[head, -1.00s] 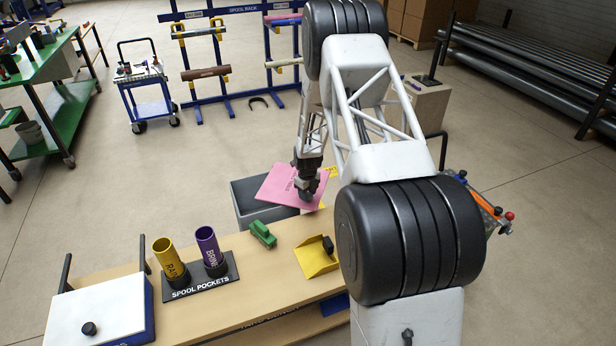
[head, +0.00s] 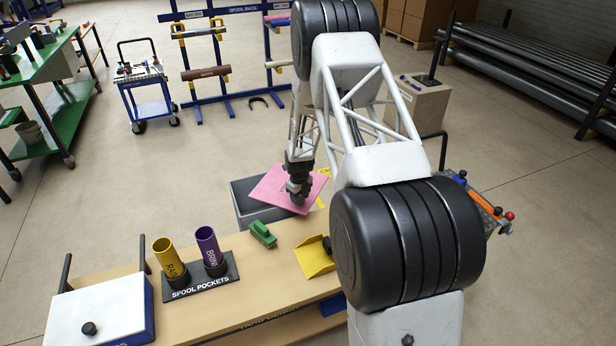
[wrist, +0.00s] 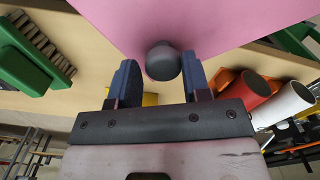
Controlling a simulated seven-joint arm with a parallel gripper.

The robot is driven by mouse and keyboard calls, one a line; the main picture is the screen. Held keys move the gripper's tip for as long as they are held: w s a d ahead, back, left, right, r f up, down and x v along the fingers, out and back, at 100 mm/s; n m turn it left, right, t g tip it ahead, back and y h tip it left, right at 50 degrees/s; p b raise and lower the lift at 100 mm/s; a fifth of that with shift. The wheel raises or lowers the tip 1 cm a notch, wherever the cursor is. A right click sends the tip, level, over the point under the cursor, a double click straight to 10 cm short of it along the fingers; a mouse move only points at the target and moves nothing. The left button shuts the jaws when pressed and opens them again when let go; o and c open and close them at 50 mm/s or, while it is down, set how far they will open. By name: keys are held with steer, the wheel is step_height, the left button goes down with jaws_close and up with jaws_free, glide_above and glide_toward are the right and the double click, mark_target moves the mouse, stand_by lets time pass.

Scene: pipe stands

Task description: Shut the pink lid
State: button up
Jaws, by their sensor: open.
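The pink lid (head: 278,188) lies over part of the grey bin (head: 242,202) behind the bench in the head view. The lid sits askew to the bin, with part of the bin's opening uncovered at the left. My gripper (head: 298,190) is at the lid and hides part of its right side. In the wrist view, the pink lid (wrist: 200,22) fills the top, with a dark round knob (wrist: 162,62) on it. The knob shows between the two blue fingers of my gripper (wrist: 161,80). The fingers are open, with a gap on both sides.
A green brush (head: 263,234) and a yellow scoop (head: 315,258) lie on the wooden bench (head: 265,275). Yellow and purple tubes stand in a black holder (head: 200,283). A white-topped box (head: 95,310) stands at left.

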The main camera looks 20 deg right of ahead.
steer(key=shift+a, duration=0.2)
steer(key=shift+w+a, duration=0.2)
steer(key=shift+a, duration=1.35)
steer(key=shift+w+a, duration=0.2)
steer(key=shift+a, duration=1.35)
steer(key=shift+w+a, duration=0.2)
steer(key=shift+a, duration=1.35)
steer(key=shift+w+a, duration=0.1)
steer(key=w+a, duration=0.4)
steer(key=a, duration=0.4)
steer(key=shift+a, duration=0.2)
steer(key=shift+w+a, duration=0.15)
steer(key=shift+w, duration=0.1)
